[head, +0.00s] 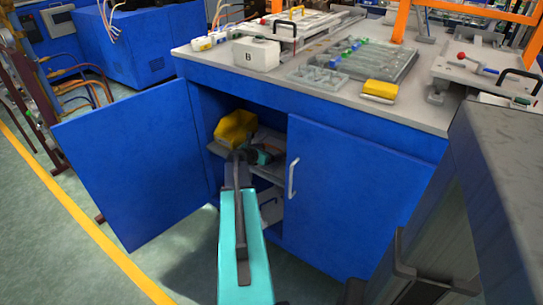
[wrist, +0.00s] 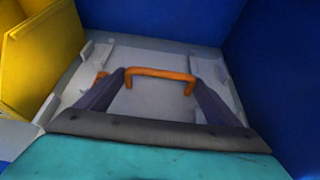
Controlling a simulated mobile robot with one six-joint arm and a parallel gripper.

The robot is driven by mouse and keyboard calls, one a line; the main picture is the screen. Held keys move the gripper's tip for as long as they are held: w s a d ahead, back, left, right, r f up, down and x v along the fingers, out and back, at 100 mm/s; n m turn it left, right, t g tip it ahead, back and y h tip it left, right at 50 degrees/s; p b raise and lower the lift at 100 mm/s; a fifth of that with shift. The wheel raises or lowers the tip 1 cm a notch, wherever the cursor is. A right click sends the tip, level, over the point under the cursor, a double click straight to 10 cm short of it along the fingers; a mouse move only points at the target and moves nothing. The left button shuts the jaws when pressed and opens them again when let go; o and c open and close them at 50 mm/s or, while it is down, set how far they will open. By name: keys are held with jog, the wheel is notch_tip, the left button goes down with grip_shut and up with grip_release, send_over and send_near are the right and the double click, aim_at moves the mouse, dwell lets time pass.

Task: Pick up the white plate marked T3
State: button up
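In the wrist view a pale grey-white plate (wrist: 150,103) with an orange handle (wrist: 160,73) lies inside the blue cabinet. No T3 mark is readable on it. My gripper (wrist: 159,78) is open, its two dark fingers wide apart. The handle shows between the fingertips, with its ends close to them; I cannot tell whether they touch. In the head view my arm reaches into the cabinet and my gripper (head: 262,155) is at the upper shelf, mostly hidden behind the arm.
A yellow bin (head: 236,127) stands on the shelf left of my gripper; it also shows in the wrist view (wrist: 42,60). The left cabinet door (head: 135,160) is open, the right door (head: 350,190) shut. Blue walls close in the shelf. Another pale item (head: 270,208) sits lower down.

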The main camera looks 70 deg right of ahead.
jog(key=shift+c, duration=1.4)
jog(key=shift+r, duration=0.2)
notch_tip(320, 180, up, 10)
jog(key=p, duration=0.2)
jog(key=shift+f, duration=0.15)
